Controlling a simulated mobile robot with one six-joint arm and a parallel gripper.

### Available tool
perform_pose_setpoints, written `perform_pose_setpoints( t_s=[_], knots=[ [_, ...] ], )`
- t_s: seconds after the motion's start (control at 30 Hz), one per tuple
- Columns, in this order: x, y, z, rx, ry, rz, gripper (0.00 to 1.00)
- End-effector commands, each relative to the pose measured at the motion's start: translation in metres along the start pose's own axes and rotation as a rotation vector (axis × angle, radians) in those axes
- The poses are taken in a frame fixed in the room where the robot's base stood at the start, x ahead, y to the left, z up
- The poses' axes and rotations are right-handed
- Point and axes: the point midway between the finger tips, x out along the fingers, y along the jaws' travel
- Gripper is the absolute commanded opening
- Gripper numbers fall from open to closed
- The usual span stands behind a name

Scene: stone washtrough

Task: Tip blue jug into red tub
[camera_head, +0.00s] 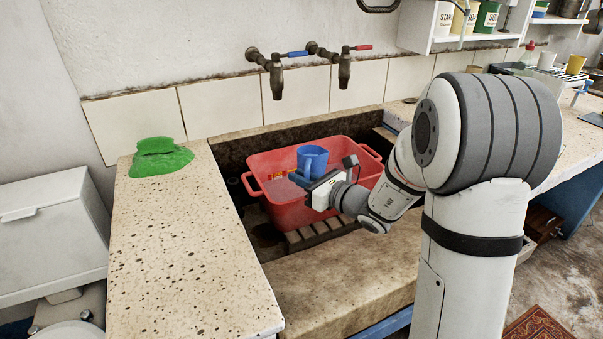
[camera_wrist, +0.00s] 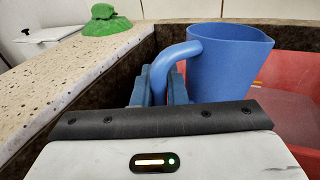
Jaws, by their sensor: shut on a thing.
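The blue jug (camera_head: 312,160) is upright above the red tub (camera_head: 280,206) in the head view. In the wrist view the jug (camera_wrist: 225,62) stands just beyond the jaws, its spout side to the right. My gripper (camera_head: 302,181) is shut on the jug's handle, and the wrist view shows the fingers (camera_wrist: 160,85) on both sides of the handle. The red tub sits in the stone trough and also shows at the right in the wrist view (camera_wrist: 292,68). The jug's inside and much of the tub's floor are hidden.
Two taps (camera_head: 276,75) (camera_head: 344,70) stick out of the wall above the trough. A wooden slatted rack (camera_head: 318,232) lies in front of the tub. The left ledge is mostly clear.

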Motion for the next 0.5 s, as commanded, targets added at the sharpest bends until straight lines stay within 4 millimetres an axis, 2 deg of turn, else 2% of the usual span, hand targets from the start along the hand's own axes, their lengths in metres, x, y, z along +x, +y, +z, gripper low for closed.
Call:
perform_pose_setpoints(
  t_s=[0.5],
  knots=[
    [0.0004, 0.0002, 0.0096, 0.059, 0.038, 0.002, 0.00]
  ],
)
